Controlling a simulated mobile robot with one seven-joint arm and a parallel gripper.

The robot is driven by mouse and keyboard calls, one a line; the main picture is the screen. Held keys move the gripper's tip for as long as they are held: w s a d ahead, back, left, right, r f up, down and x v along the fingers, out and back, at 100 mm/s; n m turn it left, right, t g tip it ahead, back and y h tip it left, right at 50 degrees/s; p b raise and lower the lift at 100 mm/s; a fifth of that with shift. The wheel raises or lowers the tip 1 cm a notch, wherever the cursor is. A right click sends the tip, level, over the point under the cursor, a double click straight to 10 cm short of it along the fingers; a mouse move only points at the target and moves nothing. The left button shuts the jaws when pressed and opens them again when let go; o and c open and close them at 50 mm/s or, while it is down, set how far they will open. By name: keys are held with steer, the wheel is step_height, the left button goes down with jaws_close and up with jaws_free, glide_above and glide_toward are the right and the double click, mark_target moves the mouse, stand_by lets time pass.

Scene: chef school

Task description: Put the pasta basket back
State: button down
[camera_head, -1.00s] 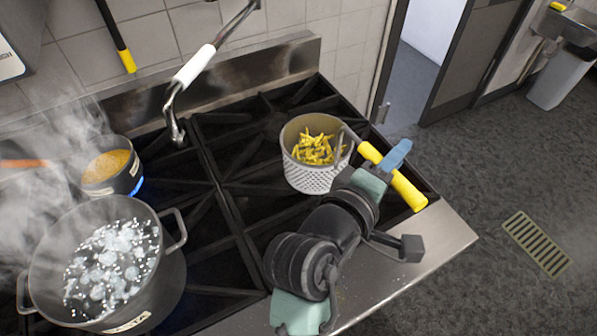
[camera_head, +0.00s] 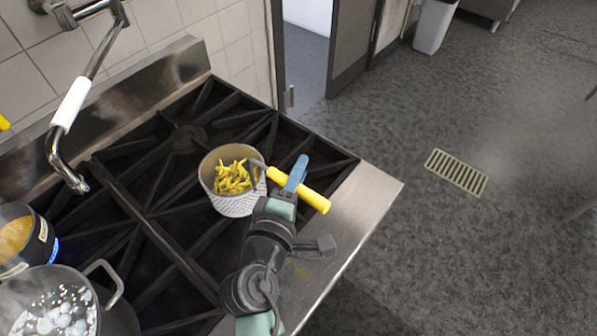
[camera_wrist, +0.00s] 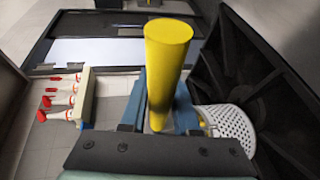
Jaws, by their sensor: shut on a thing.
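The pasta basket (camera_head: 237,204) is a perforated metal basket with yellow pasta (camera_head: 233,178) in it and a yellow handle (camera_head: 314,200). It is over the right part of the stove (camera_head: 175,225); I cannot tell whether it touches the grate. My gripper (camera_head: 291,183) is shut on the yellow handle, to the right of the basket. In the wrist view the handle (camera_wrist: 168,55) stands up between the blue fingers, and the basket's perforated wall (camera_wrist: 230,128) shows at the right. The large pot (camera_head: 62,310) of bubbling water is at the lower left, partly cut off.
A small pan (camera_head: 25,240) with orange-brown contents sits over a blue flame at left. A pot-filler tap (camera_head: 70,105) hangs over the stove's back left. Bare steel edging (camera_head: 360,215) borders the stove's right side, with open floor beyond.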

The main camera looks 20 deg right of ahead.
steer(key=shift+f, duration=0.1)
steer(key=c, duration=0.7)
jaws_free()
steer(key=shift+o, duration=0.2)
